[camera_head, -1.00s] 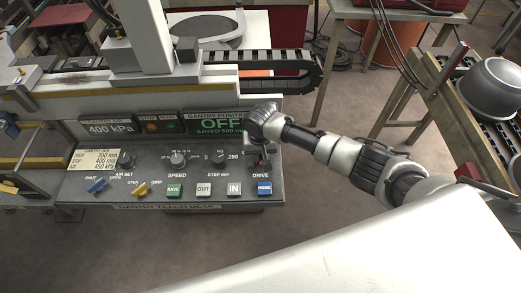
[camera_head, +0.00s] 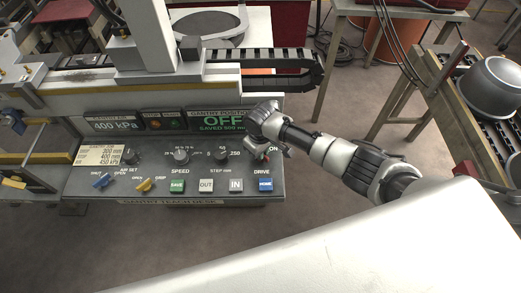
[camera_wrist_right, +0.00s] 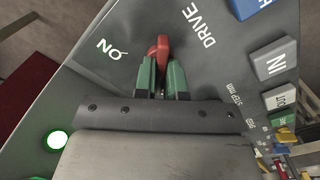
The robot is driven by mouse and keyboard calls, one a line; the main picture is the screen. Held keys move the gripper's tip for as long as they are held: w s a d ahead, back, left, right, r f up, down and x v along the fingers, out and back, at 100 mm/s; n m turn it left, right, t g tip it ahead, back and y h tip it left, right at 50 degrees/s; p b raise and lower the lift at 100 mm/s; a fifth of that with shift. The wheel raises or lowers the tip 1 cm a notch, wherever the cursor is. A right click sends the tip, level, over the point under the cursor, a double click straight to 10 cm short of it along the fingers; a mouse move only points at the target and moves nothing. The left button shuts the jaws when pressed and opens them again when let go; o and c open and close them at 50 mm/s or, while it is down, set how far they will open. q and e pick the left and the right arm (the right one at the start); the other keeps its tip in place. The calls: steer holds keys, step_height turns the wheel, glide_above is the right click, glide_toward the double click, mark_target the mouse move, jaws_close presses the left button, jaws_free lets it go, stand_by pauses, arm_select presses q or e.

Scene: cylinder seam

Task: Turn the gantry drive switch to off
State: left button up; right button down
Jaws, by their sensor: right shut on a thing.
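The gantry drive switch, a small red lever (camera_wrist_right: 161,47), is on the sloped grey desk, between the ON mark and the DRIVE label in the right wrist view. My right gripper (camera_wrist_right: 162,80) has its green-lined fingers closed around the lever, whose red end sticks out beyond them. In the head view, my right gripper (camera_head: 267,154) reaches down to the desk's right end above DRIVE, and the wrist mostly hides the switch. The gantry position display (camera_head: 221,121) reads OFF in green. My left gripper is not in view.
The teach desk (camera_head: 105,193) carries SAVE, OUT, IN and HOME buttons (camera_head: 265,185), round knobs, and blue and yellow levers. A green lamp (camera_wrist_right: 57,139) is lit beside the gripper. A roller conveyor with a metal pot (camera_head: 495,85) stands at the right.

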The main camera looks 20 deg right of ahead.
stand_by(0.5)
steer(key=c, duration=1.2)
jaws_free()
step_height(320, 180, up, 11)
steer(key=b, duration=0.1)
steer(key=shift+f, duration=0.1)
